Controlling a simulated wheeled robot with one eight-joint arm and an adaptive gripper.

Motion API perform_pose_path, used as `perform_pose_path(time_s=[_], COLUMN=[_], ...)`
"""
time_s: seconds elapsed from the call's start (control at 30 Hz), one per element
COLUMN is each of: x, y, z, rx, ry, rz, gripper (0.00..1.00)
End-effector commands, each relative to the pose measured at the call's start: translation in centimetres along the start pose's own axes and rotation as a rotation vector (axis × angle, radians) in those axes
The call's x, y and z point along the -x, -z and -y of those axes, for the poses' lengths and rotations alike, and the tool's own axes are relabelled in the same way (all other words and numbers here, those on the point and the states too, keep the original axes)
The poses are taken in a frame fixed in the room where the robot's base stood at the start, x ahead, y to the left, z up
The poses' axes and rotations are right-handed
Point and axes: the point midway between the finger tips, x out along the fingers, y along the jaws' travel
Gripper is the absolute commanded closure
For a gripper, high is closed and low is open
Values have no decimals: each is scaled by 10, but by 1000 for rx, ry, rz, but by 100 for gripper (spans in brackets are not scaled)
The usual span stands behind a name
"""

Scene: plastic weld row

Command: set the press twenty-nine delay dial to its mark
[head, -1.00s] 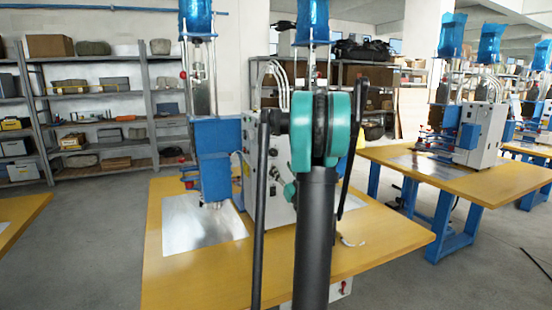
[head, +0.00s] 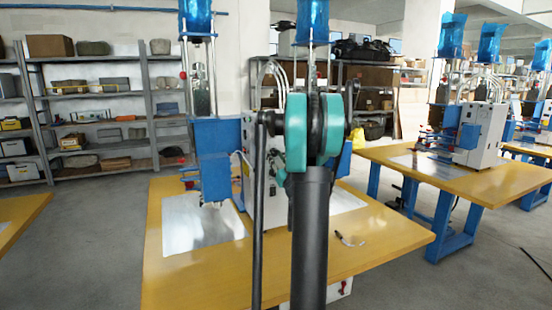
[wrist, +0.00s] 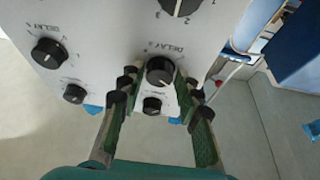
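The press's pale control box (head: 272,212) stands on the yellow table in the head view, partly hidden behind my arm. In the wrist view its panel (wrist: 112,35) shows several black knobs. A dial labelled DELAY (wrist: 160,71) with a white pointer line lies ahead between my fingers. Another DELAY dial (wrist: 48,53) is to the left. A small knob (wrist: 152,105) sits just below the middle dial. My gripper (wrist: 160,92) is open, its green-padded fingers apart on either side of the middle dial; contact cannot be told. No press number is legible. The gripper is hidden in the head view.
The yellow table (head: 180,285) carries a metal plate (head: 195,222) at left and a small loose item (head: 349,240) at right. A second press table (head: 480,181) stands to the right. Shelves (head: 100,125) line the back left. Grey floor is open around the tables.

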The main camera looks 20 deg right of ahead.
Motion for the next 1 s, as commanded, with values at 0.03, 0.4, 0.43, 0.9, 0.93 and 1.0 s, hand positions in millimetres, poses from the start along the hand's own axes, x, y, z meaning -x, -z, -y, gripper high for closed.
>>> perform_pose_path(time_s=[0.03,0.4,0.43,0.9,0.93,1.0], x=[0,0,0,1,0,0], y=[0,0,0,0,0,1], z=[0,0,0,-4,-5,-5], rx=[0,8,13,268,295,356], ry=[0,3,4,109,119,145], rz=[0,0,1,1,1,1], gripper=[76,100,100,100,100,100])
